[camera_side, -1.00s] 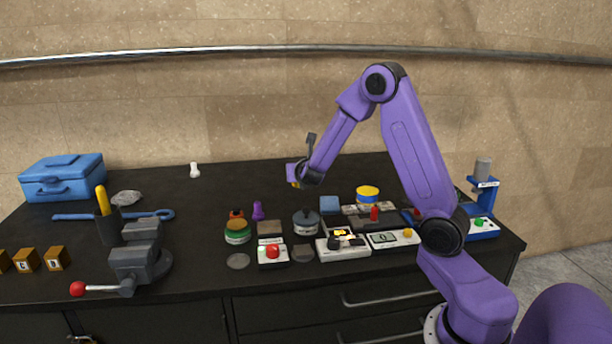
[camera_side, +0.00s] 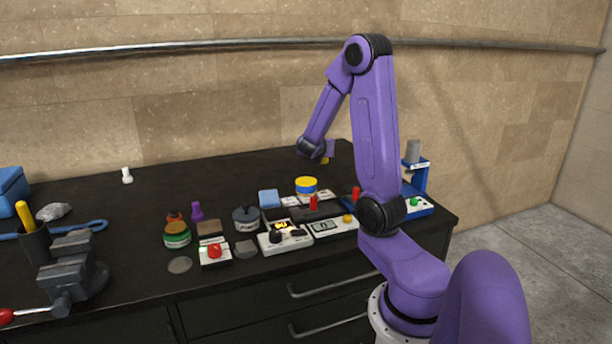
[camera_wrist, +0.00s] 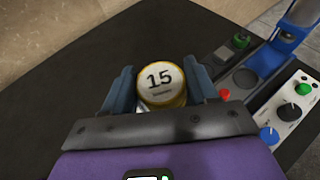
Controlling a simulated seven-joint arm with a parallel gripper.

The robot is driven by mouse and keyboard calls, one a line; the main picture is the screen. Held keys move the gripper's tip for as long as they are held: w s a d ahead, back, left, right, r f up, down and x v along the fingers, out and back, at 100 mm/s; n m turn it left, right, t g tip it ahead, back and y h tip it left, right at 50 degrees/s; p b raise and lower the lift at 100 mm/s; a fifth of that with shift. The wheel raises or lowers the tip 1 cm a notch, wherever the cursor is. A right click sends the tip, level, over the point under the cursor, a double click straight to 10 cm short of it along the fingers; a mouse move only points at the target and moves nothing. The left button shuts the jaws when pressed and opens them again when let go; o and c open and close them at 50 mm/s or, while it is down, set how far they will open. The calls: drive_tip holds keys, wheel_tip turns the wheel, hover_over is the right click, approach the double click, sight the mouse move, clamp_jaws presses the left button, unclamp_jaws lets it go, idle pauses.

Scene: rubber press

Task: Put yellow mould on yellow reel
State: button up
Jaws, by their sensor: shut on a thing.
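My gripper (camera_wrist: 160,72) is shut on a round thing with a yellow rim and a white top marked 15 (camera_wrist: 160,82), apparently the yellow mould. It sits between the two blue-grey fingers. In the side view my gripper (camera_side: 327,154) is raised above the back right of the bench, and a bit of yellow (camera_side: 324,160) shows beneath it. A round yellow piece with a blue band (camera_side: 306,186), perhaps the yellow reel, stands on the bench lower and left of my gripper, apart from it.
A blue press (camera_side: 415,180) with buttons stands right of my arm; its knobs show in the wrist view (camera_wrist: 290,112). Control boxes (camera_side: 285,236), a grey lidded pot (camera_side: 246,219) and a green-banded tin (camera_side: 177,240) crowd the front. The back of the bench is mostly clear.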

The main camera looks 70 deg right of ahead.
drive_tip(key=w+d+f, duration=0.7)
drive_tip(key=d+f, duration=0.1)
drive_tip(key=shift+w+d, duration=0.3)
drive_tip(key=shift+w, duration=0.1)
drive_tip(key=shift+w+d+f, duration=0.3)
drive_tip(key=shift+d+f, duration=0.05)
drive_tip(key=shift+f, duration=1.8)
drive_tip(key=shift+f, duration=0.15)
drive_tip(key=o, duration=1.2)
